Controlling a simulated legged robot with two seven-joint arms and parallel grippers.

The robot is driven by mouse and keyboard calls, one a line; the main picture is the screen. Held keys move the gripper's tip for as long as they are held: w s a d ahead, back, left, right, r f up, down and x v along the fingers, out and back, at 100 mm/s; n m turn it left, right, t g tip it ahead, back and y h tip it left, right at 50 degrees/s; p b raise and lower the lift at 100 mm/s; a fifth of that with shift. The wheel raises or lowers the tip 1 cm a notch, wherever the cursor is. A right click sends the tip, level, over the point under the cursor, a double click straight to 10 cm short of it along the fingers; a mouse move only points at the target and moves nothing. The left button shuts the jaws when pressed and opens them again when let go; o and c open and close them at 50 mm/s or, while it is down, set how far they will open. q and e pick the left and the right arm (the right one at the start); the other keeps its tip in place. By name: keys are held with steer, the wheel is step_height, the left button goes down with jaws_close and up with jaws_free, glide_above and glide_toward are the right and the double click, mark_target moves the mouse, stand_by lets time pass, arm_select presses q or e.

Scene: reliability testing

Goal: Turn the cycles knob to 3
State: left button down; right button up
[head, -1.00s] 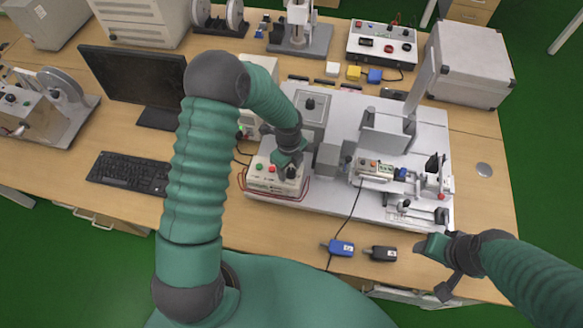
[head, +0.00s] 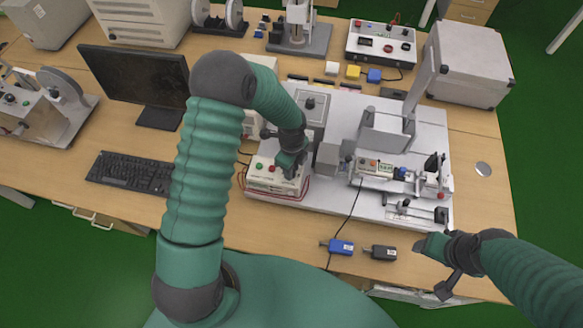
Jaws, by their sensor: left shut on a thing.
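A white control box (head: 272,187) with a green button and a red button stands at the middle of the bench. My left gripper (head: 290,171) reaches down onto the right part of its top panel. It is shut on the cycles knob, which the fingers largely hide. The knob's pointer and scale are too small and covered to read.
A metal test rig (head: 385,150) stands right of the control box. A blue connector (head: 341,247) and a black connector (head: 381,253) lie at the front edge. A keyboard (head: 131,172) and monitor (head: 135,82) are at the left.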

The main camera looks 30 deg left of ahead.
arm_select(q)
steer(key=shift+w+n, duration=0.1)
steer(key=shift+n, duration=0.5)
steer(key=shift+a, duration=0.1)
steer(key=c, duration=1.4)
jaws_free()
steer(key=o, duration=0.3)
steer(key=shift+a+f, duration=0.1)
steer(key=shift+a, duration=0.15)
steer(key=shift+o, duration=0.2)
step_height(320, 180, up, 17)
steer(key=b, duration=0.1)
steer(key=shift+w+f, duration=0.1)
steer(key=shift+f, duration=0.05)
